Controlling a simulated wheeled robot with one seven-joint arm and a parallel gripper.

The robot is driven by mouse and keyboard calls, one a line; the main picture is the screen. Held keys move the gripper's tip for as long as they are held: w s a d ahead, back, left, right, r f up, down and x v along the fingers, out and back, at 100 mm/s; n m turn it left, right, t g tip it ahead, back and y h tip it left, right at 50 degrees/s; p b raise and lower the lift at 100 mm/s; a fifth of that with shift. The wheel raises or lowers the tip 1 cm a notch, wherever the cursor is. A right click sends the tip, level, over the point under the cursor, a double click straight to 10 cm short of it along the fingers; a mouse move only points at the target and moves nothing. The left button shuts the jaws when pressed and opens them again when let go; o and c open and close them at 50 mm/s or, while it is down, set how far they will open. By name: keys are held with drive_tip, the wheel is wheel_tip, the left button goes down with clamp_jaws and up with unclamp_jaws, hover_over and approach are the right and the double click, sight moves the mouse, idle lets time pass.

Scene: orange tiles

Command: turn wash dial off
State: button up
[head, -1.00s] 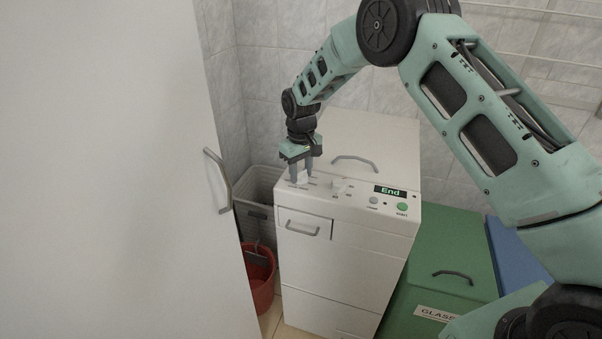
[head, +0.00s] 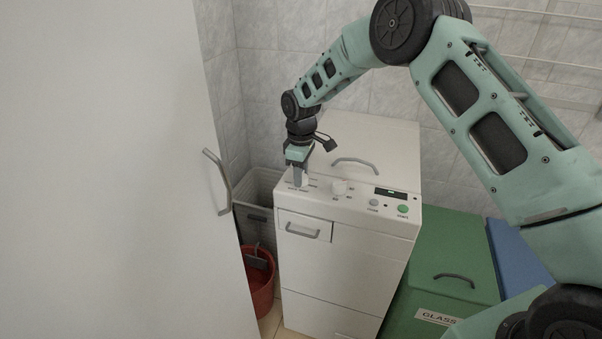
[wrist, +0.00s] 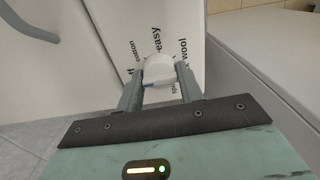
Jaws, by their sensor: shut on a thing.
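The wash dial (wrist: 158,69) is a white knob on the top panel of the white washing machine (head: 345,245). Printed words ring it in the wrist view: "easy", "cotton", "wool" and others cut off, with "ff" showing at the left finger. My gripper (wrist: 158,80) is shut on the dial, one finger on each side. In the head view my gripper (head: 299,180) points down at the panel's left end and its fingers mostly hide the dial. The display (head: 390,193) is dark.
A second white knob (head: 339,187), a grey button (head: 374,202) and a green button (head: 403,209) sit to the right on the panel. A lid handle (head: 356,164) stands behind. A white door (head: 120,170) is at left, a green bin (head: 450,260) at right.

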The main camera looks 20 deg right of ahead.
idle(0.3)
drive_tip(key=o, duration=1)
wheel_tip(320, 180, up, 18)
drive_tip(key=shift+f+b, duration=0.25)
drive_tip(key=shift+b, duration=1)
